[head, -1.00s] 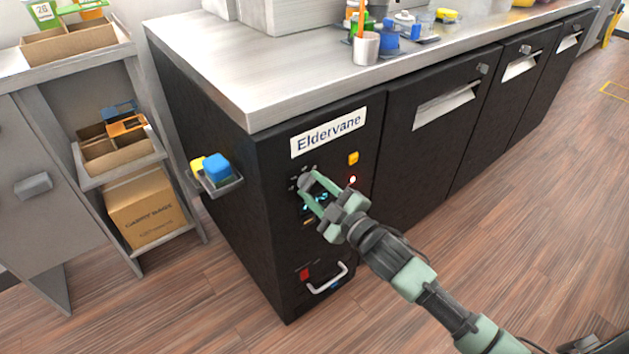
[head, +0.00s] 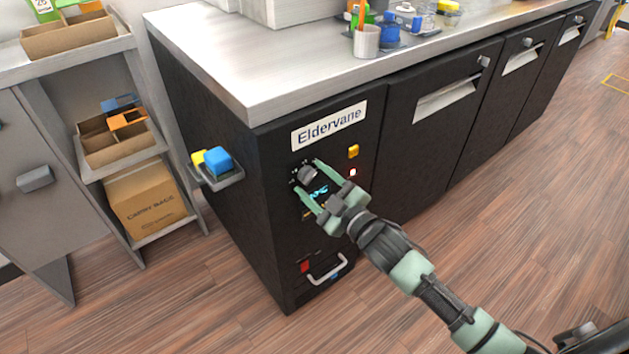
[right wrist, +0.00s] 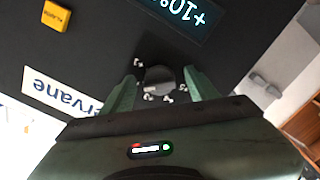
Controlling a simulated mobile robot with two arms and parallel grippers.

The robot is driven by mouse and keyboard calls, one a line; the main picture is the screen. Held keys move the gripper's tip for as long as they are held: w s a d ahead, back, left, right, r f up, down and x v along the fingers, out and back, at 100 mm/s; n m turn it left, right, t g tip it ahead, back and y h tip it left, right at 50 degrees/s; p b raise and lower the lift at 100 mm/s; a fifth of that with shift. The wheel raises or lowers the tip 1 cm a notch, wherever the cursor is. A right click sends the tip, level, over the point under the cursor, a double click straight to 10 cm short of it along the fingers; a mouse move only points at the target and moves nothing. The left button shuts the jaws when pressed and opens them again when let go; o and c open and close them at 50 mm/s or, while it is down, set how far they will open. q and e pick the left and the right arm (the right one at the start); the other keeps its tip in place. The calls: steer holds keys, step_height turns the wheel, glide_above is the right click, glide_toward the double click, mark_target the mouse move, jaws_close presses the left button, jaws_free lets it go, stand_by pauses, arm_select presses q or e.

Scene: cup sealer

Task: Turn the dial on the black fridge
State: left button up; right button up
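The black fridge (head: 270,235) has a front panel with a grey round dial (head: 307,175) under the "Eldervane" label (head: 329,126). The dial also shows in the right wrist view (right wrist: 160,80), with white marks around it. My right gripper (head: 309,177) is open, with one green finger on each side of the dial. In the right wrist view the fingers (right wrist: 162,88) straddle the dial, with a gap on at least the left side. Whether either fingertip touches it, I cannot tell. My left gripper is not in view.
A lit display (head: 318,191), a yellow button (head: 353,151) and a metal handle (head: 327,270) are on the same panel. A side tray (head: 222,183) with sponges sticks out from the fridge's left side. A shelf (head: 120,165) stands at left.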

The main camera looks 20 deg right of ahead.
steer(key=shift+s+d, duration=0.1)
steer(key=shift+s, duration=0.1)
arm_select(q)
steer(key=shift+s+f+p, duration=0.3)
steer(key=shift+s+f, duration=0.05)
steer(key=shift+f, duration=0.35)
arm_select(e)
steer(key=v, duration=0.7)
steer(key=shift+s, duration=0.15)
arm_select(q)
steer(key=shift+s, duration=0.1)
